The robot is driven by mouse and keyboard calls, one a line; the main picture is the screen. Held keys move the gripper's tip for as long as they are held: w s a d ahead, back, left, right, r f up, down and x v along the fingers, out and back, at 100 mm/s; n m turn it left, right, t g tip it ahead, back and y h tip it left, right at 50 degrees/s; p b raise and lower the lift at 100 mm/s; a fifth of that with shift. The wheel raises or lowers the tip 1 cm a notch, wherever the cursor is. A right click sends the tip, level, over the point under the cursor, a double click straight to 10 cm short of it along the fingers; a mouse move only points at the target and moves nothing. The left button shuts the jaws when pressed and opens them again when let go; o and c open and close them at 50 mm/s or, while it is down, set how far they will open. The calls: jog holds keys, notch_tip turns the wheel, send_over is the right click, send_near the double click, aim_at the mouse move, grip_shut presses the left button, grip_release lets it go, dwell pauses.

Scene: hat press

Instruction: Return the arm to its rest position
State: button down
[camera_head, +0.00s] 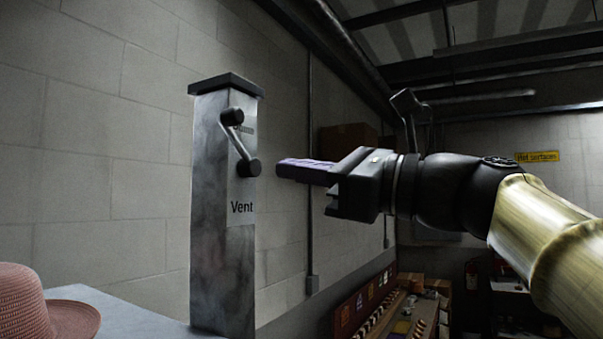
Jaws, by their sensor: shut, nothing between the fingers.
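My gripper (283,168) is at the middle of the view, with its purple fingers together and pointing left. It is empty. The fingertips are to the right of a grey metal post labelled "Vent" (222,270), close to the black knob of its lever (238,145) in the picture. I see a gap between fingertips and knob. My arm reaches in from the right edge, held up in the air.
A woven reddish hat (25,305) sits at the lower left by a pale tabletop (125,318). A block wall (90,150) runs behind the post. A shelf with small items (400,315) and a yellow sign (537,156) are farther back.

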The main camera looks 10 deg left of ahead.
jog(key=shift+w+f, duration=0.1)
jog(key=w+d+f+t+h, duration=0.2)
jog(key=w+f+h, duration=0.3)
jog(key=f, duration=0.7)
jog(key=w+d+f+t+h, duration=0.1)
jog(key=w+d+f+h, duration=0.2)
jog(key=w+f, duration=0.7)
jog(key=s+d+f+n+g+h+b, duration=0.1)
jog(key=s+d+f+n+h, duration=0.2)
jog(key=f, duration=0.8)
jog(key=s+d+f+n+g+h, duration=0.1)
jog(key=d+f+h, duration=0.25)
jog(key=f, duration=0.75)
jog(key=s+d+f+n+g+h, duration=0.1)
jog(key=s+d+f+n, duration=0.2)
jog(key=f, duration=0.4)
jog(key=s+d+f+n+g+h, duration=0.1)
jog(key=s+d+f+n+h, duration=0.1)
jog(key=s+d+f+n, duration=0.2)
jog(key=s+d+f+n+g+h+b, duration=0.1)
jog(key=s+d+f+n+h, duration=0.1)
jog(key=s+d+f+n, duration=0.2)
jog(key=s+f+n, duration=0.1)
jog(key=s+f, duration=0.2)
jog(key=f, duration=0.3)
jog(key=shift+d+f+n+g, duration=0.25)
jog(key=shift+f+n+g, duration=0.05)
jog(key=shift+f, duration=0.1)
